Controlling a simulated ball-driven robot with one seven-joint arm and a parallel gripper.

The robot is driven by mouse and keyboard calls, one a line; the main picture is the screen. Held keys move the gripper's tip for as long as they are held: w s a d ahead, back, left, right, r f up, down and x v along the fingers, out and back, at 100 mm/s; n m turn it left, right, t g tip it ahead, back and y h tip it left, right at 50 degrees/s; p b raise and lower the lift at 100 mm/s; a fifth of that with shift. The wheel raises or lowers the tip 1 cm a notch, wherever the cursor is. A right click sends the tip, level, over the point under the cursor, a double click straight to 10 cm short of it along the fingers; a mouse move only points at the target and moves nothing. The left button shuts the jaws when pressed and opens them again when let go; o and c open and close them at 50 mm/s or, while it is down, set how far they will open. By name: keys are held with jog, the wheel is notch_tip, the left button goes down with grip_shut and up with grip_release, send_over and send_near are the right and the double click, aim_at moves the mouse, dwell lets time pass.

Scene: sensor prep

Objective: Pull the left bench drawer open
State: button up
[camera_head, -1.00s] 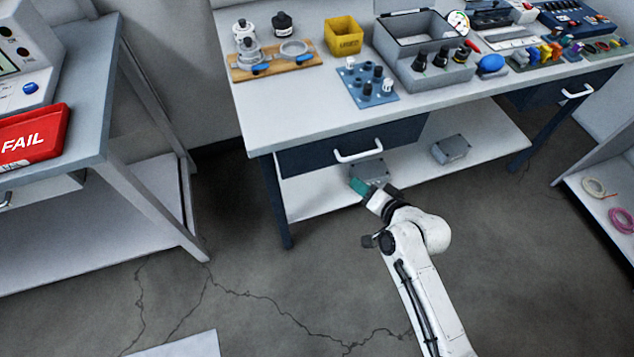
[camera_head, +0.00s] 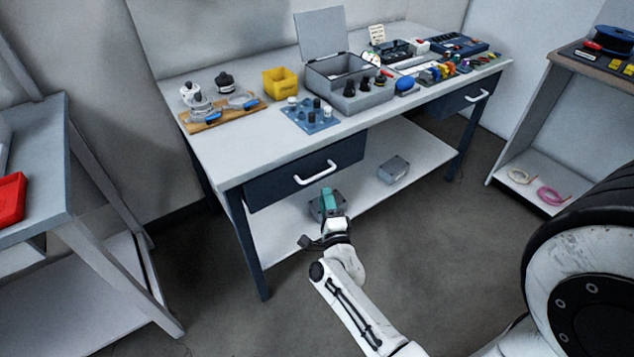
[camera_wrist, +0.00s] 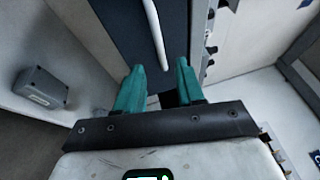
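The left bench drawer (camera_head: 300,178) is a dark blue front under the left part of the bench top, and it looks shut. Its white bar handle (camera_head: 316,174) is on the front's middle. My gripper (camera_head: 328,196) is in front of and below the handle in the head view, apart from it. In the wrist view my gripper (camera_wrist: 158,76) has two teal fingers spread with a gap between them and nothing held. The white handle (camera_wrist: 155,32) lies beyond the fingertips there, against the dark drawer front (camera_wrist: 125,28).
The bench (camera_head: 215,160) carries a wooden board, a yellow bin (camera_head: 281,83) and a grey open case (camera_head: 345,88). Grey boxes, one of them at right (camera_head: 394,169), sit on the lower shelf. A second drawer (camera_head: 462,102) is at right. Side tables flank the bench; floor in front is clear.

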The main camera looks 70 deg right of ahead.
jog(key=x, duration=0.7)
jog(key=shift+d, duration=0.2)
grip_shut()
dwell(0.5)
